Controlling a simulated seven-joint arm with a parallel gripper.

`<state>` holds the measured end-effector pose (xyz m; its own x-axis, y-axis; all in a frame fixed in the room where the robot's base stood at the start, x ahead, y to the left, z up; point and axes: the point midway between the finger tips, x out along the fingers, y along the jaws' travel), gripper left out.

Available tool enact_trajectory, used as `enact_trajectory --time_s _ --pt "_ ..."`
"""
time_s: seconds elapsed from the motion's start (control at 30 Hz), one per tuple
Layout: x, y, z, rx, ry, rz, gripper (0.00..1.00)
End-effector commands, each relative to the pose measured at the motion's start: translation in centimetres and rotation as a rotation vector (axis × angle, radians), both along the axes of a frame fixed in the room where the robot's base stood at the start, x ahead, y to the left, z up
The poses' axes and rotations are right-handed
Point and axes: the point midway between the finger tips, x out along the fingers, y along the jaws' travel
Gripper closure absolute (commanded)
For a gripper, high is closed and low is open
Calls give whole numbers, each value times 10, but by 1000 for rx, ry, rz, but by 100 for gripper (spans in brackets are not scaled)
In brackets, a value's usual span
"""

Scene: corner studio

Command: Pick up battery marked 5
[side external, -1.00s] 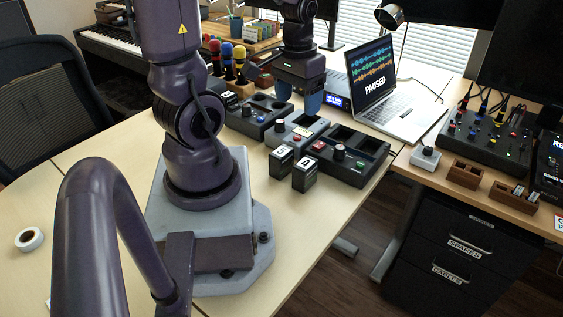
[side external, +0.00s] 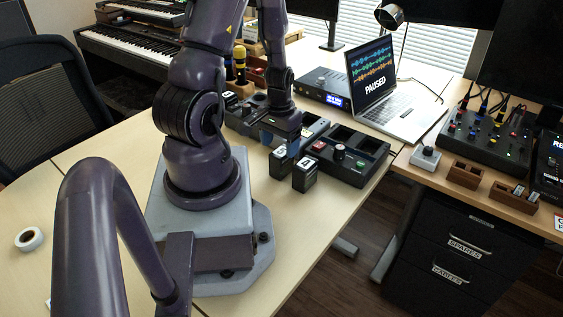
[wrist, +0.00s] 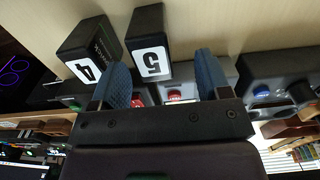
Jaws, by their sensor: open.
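The battery marked 5 (side external: 279,166) is a black block with a white label, standing on the table in front of the docks. In the wrist view my gripper (wrist: 160,65) is empty. A similar battery marked 4 (wrist: 88,48) stands close beside it; the left fingertip overlaps its edge in the picture. It also shows in the side view (side external: 305,177).
Behind the batteries stands a dock with a red button (side external: 345,160) and empty bays. Another dock (side external: 245,120) is to the left, partly hidden by my arm. An open laptop (side external: 400,105) stands behind. The table in front of the batteries is clear.

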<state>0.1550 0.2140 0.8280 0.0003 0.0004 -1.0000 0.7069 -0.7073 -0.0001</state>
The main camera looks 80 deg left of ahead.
Motion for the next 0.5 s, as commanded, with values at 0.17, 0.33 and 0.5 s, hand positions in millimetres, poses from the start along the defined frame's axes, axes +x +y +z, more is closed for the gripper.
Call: enact_trajectory --time_s 0.17,0.33,0.5 --pt "1 -2 -11 -3 1 -1 30" --pt "3 -8 -35 -5 4 -1 30" --pt "4 -7 -51 -1 1 1 30"
